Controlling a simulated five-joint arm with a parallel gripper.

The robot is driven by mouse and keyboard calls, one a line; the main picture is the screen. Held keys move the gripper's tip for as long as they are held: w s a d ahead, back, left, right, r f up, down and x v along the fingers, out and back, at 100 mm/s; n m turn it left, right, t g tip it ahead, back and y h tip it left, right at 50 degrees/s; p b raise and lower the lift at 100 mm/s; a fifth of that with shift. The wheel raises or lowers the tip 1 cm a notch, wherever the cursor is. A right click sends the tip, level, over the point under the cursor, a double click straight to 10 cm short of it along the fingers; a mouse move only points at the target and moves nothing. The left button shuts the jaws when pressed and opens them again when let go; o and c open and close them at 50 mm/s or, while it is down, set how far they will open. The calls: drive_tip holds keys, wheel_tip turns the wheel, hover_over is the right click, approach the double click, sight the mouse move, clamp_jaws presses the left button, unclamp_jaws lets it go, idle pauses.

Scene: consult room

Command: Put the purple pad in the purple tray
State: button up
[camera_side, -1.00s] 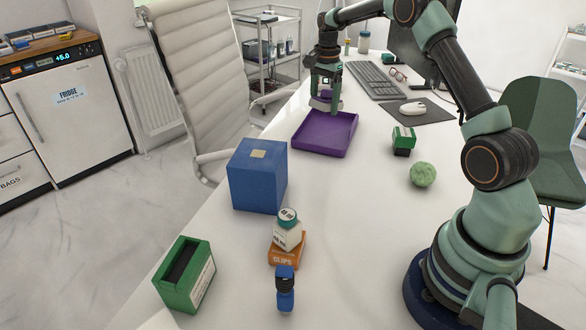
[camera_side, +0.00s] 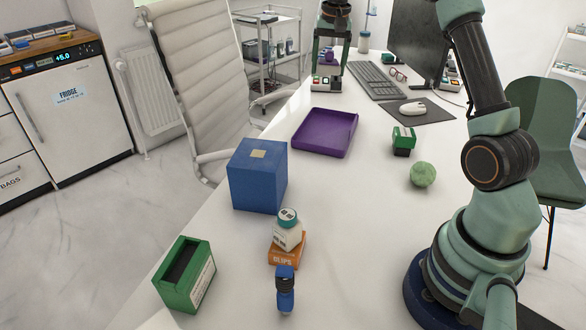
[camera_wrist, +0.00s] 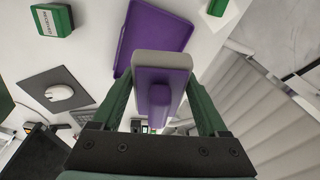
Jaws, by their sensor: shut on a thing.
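The purple pad (camera_wrist: 153,82) has a purple handle and top on a pale grey-white block. In the wrist view it sits between the fingers of my gripper (camera_wrist: 160,108), which is shut on it. In the side view my gripper (camera_side: 329,62) is raised at the far end of the desk, beyond the tray, and the pad shows small and partly hidden between the fingers. The purple tray (camera_side: 324,133) lies empty on the desk, nearer the side camera. It also shows in the wrist view (camera_wrist: 155,32), partly covered by the pad.
A blue box (camera_side: 258,178), a white bottle on an orange clips box (camera_side: 287,250), a green holder (camera_side: 185,275) and a green ball (camera_side: 423,174) stand nearer. A green-and-black block (camera_side: 403,140), a mouse (camera_side: 412,108) and a keyboard (camera_side: 374,80) lie right of the tray.

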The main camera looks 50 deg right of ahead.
drive_tip(key=n, duration=0.2)
drive_tip(key=n+t, duration=0.1)
drive_tip(key=n, duration=0.2)
drive_tip(key=shift+s+r+n+h, duration=0.3)
drive_tip(key=shift+s+r, duration=0.1)
drive_tip(key=shift+f, duration=0.3)
hover_over(323, 143)
drive_tip(key=s, duration=0.1)
drive_tip(key=shift+t, duration=0.3)
drive_tip(key=f, duration=1.9)
drive_tip(key=shift+s+a+f, duration=0.15)
drive_tip(key=shift+s+a, duration=0.05)
drive_tip(key=shift+a, duration=0.2)
drive_tip(key=shift+f, duration=0.6)
drive_tip(key=o, duration=1.4)
